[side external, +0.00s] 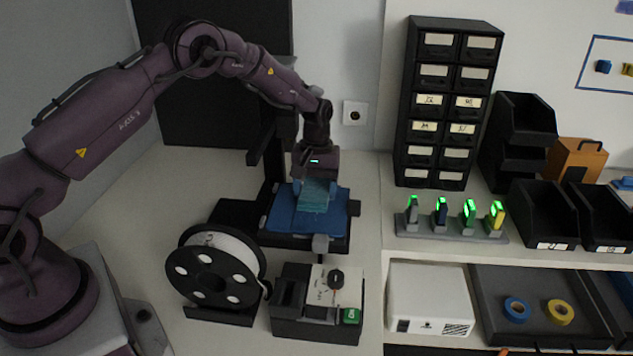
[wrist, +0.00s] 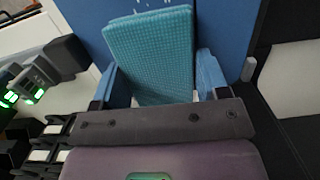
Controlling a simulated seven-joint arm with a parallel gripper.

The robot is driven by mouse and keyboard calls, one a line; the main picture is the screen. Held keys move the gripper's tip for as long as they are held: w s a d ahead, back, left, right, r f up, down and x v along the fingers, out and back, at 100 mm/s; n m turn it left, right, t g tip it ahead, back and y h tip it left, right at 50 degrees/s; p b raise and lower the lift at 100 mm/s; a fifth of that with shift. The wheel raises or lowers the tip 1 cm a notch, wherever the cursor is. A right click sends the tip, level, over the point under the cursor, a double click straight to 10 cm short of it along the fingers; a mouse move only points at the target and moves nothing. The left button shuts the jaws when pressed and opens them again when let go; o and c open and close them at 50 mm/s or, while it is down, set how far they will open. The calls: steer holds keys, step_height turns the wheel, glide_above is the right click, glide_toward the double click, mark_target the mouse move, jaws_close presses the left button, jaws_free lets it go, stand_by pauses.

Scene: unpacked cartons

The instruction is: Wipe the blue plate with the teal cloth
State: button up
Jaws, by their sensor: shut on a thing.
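The blue plate (side external: 283,216) lies flat on the black bed of a printer-like machine in the side view. It also fills the top of the wrist view (wrist: 234,32). The teal cloth (side external: 313,196) is a folded, textured pad, seen large in the wrist view (wrist: 150,52). My gripper (side external: 316,182) points down over the plate and is shut on the cloth, with a blue finger on each side of it in the wrist view (wrist: 160,80). The cloth is over the plate's middle; I cannot tell whether it touches. Some pale marks show on the plate beside the cloth.
The machine's dark upright (side external: 272,160) stands just left of my gripper. A filament spool (side external: 215,270) and a control box (side external: 318,303) with a knob stand in front. To the right are a drawer cabinet (side external: 447,100), a rack with green lights (side external: 452,226) and black bins (side external: 543,215).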

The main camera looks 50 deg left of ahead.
mark_target(312, 202)
steer(key=shift+s+d+f, duration=0.15)
steer(key=shift+s+d, duration=0.7)
steer(key=shift+s+d+f, duration=0.1)
steer(key=shift+s+d, duration=2.1)
steer(key=shift+d, duration=0.15)
steer(key=shift+r, duration=0.1)
steer(key=shift+w+a+r, duration=0.1)
steer(key=shift+a+r, duration=0.05)
steer(key=shift+r, duration=1.4)
steer(key=shift+w+a+r, duration=0.1)
steer(key=shift+r, duration=1.4)
steer(key=shift+r, duration=0.15)
step_height(312, 202, up, 3)
steer(key=shift+f, duration=0.15)
